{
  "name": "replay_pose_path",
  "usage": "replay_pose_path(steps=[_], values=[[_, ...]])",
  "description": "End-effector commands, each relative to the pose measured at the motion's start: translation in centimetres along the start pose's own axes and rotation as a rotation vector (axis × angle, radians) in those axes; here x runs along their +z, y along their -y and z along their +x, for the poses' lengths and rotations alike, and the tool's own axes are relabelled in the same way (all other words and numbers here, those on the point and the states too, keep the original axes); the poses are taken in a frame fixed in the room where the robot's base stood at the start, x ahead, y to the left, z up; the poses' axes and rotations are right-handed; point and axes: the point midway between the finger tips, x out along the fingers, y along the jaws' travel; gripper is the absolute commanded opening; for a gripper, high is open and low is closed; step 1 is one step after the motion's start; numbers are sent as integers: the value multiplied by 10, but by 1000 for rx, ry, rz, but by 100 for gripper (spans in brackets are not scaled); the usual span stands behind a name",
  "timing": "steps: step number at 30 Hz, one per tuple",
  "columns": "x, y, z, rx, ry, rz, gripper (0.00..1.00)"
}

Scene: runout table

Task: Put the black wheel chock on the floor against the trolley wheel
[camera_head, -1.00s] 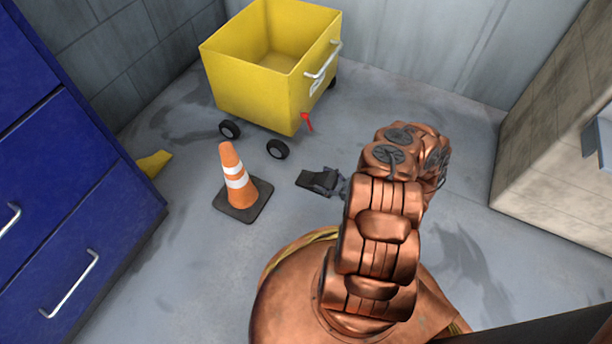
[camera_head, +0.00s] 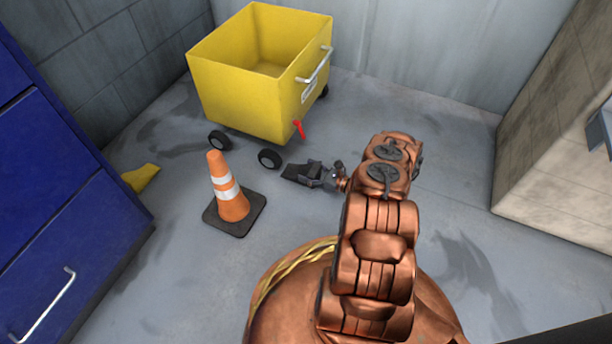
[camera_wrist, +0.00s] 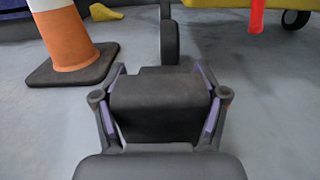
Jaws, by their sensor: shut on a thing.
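The yellow trolley (camera_head: 245,95) stands at the back with small black wheels. Its near wheel (camera_head: 270,159) also shows in the wrist view (camera_wrist: 170,42), just beyond the chock. My gripper (camera_head: 318,178) is shut on the black wheel chock (camera_head: 301,172), low near the floor. In the wrist view the chock (camera_wrist: 160,103) sits between both fingers, its thin end pointing toward the wheel. A small gap shows between chock and wheel in the head view. I cannot tell whether the chock touches the floor.
An orange and white cone (camera_head: 230,190) on a black base stands left of the chock, close by. A yellow object (camera_head: 141,177) lies by the blue drawer cabinet (camera_head: 75,225). A red lever (camera_head: 298,129) hangs at the trolley's corner. Floor at right is clear.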

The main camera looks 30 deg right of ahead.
Motion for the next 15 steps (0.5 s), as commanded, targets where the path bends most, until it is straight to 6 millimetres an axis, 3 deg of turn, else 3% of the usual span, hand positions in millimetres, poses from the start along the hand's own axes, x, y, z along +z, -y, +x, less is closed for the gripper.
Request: replay_pose_path(steps=[10,15], values=[[-3,18,18,0,3,-1,8],[-30,16,16,-1,2,3,8]])
